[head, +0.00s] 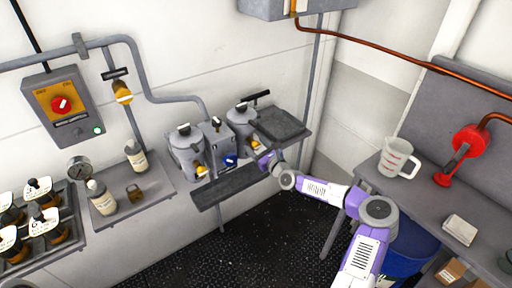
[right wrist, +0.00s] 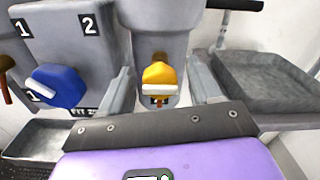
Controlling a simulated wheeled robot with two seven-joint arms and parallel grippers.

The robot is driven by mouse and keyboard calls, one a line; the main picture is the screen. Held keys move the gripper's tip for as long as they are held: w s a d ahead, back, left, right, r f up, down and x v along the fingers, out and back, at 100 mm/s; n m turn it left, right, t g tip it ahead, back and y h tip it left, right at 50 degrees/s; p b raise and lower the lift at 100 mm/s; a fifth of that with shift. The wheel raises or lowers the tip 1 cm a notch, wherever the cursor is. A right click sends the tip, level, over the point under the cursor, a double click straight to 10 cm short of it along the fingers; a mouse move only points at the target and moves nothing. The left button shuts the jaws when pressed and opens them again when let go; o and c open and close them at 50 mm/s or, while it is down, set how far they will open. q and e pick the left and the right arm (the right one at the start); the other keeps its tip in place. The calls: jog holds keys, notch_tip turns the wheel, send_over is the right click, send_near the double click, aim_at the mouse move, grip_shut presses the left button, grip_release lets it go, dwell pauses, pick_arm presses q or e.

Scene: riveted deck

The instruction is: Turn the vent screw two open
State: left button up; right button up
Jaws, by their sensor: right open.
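The yellow vent screw (right wrist: 158,75) with a pale bar sits low on the front of the right grey canister (right wrist: 152,28). In the head view this screw (head: 255,144) is small and partly behind my gripper. My right gripper (right wrist: 163,88) is open, with one finger on each side of the yellow screw; I cannot tell whether they touch it. In the head view my right gripper (head: 262,153) reaches in front of the right canister (head: 241,115). A second yellow screw (head: 200,170) is on the left canister (head: 185,150). My left gripper is not in view.
A grey box with a blue knob (right wrist: 58,87) and marks 1 and 2 stands just left of the gripper. A grey tray (right wrist: 265,80) is at its right. A shelf with bottles (head: 103,200) is at left; a bench with a jug (head: 397,158) is at right.

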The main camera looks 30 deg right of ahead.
jog(key=shift+w, duration=0.25)
jog(key=c, duration=1)
jog(key=shift+f+n+b, duration=0.15)
jog(key=shift+n+b, duration=1.45)
jog(key=shift+n, duration=0.2)
jog(key=shift+c, duration=0.2)
jog(key=n+b, duration=0.3)
jog(key=n, duration=0.2)
jog(key=shift+a, duration=0.1)
jog(key=n+b, duration=0.2)
jog(key=n, duration=0.3)
jog(key=n+b, duration=0.1)
jog(key=n, duration=0.3)
jog(key=shift+n, duration=0.3)
